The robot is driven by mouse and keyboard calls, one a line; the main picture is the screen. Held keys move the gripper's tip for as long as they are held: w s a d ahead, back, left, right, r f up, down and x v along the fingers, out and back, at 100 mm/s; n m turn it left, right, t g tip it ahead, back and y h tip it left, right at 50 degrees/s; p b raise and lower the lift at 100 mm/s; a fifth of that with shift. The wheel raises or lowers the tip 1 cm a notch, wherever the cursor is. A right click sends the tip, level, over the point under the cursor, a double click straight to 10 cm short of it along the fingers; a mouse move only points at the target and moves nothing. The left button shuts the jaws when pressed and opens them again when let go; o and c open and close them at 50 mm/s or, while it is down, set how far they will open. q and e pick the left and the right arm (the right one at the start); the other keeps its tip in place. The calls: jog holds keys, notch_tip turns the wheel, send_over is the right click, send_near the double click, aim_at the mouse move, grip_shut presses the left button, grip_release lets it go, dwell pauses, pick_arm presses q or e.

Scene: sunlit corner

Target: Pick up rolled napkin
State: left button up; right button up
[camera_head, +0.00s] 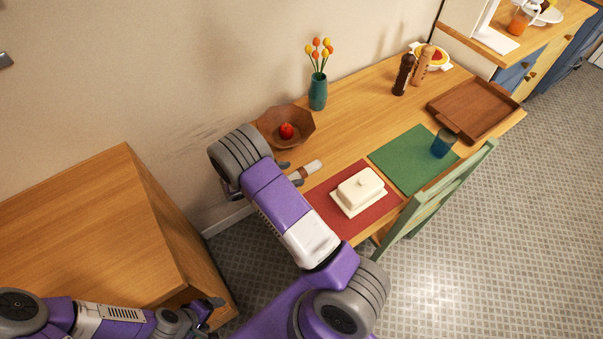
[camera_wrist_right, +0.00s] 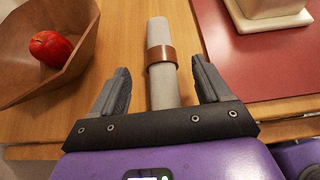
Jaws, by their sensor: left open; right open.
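The rolled napkin is a pale grey roll with a brown ring around it, lying on the wooden table between the wooden bowl and the red placemat. In the right wrist view the napkin (camera_wrist_right: 160,88) runs between the two fingers of my open right gripper (camera_wrist_right: 160,85), its near end hidden by the gripper body. In the head view the napkin (camera_head: 313,167) shows partly past my right gripper (camera_head: 290,173). I cannot tell whether the fingers touch it. My left gripper (camera_head: 211,313) is open and empty, low at the left near the wooden cabinet.
A wooden bowl (camera_head: 267,129) with a red apple (camera_head: 287,131) stands left of the napkin. A red placemat (camera_head: 330,217) with a white butter dish (camera_head: 360,189) lies right. A teal vase (camera_head: 318,92), green placemat (camera_head: 400,157), blue glass (camera_head: 443,143) and green chair (camera_head: 425,215) are farther along.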

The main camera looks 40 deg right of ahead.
aim_at(299, 172)
jog(key=x, duration=0.3)
jog(key=shift+d, duration=0.4)
jog(key=c, duration=1.1)
